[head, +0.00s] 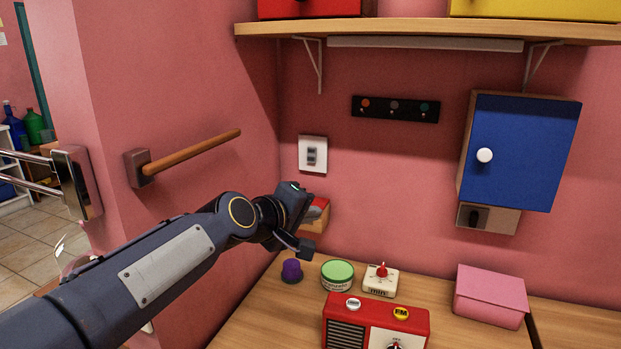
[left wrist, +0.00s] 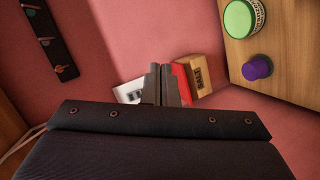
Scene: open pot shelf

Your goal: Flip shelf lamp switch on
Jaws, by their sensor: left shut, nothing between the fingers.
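My left gripper (head: 312,213) is below the switch, in front of a wall-mounted salt box. Its fingers (left wrist: 160,68) are shut and empty; contact with the wall cannot be told. My right gripper is not in view.
The salt box (left wrist: 205,73) is right beside the fingers. A wooden bar (head: 195,156) sticks out at left. A purple knob-like item (head: 291,271), green-lidded tin (head: 338,276), timer (head: 380,281) and red radio (head: 375,322) stand on the counter.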

